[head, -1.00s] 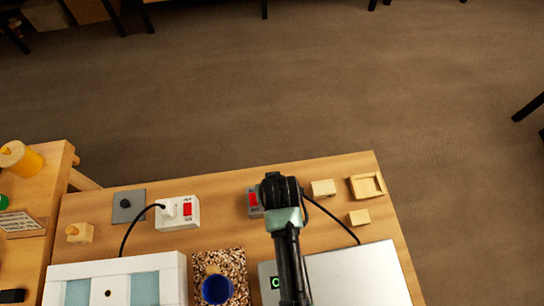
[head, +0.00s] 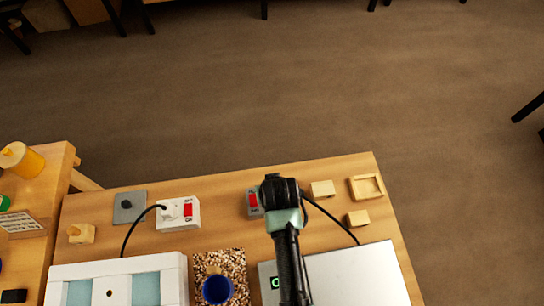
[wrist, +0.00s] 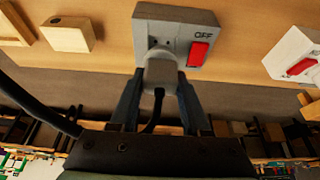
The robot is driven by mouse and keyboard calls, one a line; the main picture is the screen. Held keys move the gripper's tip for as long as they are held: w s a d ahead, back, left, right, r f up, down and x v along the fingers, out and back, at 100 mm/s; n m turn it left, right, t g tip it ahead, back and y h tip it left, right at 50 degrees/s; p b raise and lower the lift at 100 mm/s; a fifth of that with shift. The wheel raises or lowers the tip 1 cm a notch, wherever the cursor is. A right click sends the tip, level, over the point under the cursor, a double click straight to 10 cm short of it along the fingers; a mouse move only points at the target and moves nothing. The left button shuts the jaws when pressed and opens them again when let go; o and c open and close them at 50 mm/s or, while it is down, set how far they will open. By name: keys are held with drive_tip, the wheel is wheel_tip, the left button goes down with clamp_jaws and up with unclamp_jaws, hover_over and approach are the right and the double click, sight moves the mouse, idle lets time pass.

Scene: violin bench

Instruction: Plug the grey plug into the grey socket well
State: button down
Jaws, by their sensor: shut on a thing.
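In the wrist view, the grey plug (wrist: 160,69) sits between the two fingers of my gripper (wrist: 158,92), which is shut on it. The plug's front end meets the face of the grey socket box (wrist: 178,22) on its left half, over the socket well. The plug hides the well, so I cannot tell how deep it sits. The box has a red switch (wrist: 198,54) marked OFF. In the head view, my gripper (head: 281,190) covers the right part of the grey socket box (head: 252,208) and hides the plug. A black cord (head: 334,219) runs to the right.
A white socket box (head: 189,222) with a white plug in it stands to the left. Small wooden blocks (head: 322,189) and a wooden tray (head: 366,179) lie to the right. A silver panel (head: 350,275), a blue cup (head: 217,290) and a white case (head: 172,270) are nearer.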

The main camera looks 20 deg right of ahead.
drive_tip(key=shift+f+b, duration=1)
drive_tip(key=shift+f, duration=0.4)
drive_tip(key=shift+c, duration=1.4)
unclamp_jaws()
drive_tip(key=shift+r, duration=0.1)
drive_tip(key=v, duration=1.3)
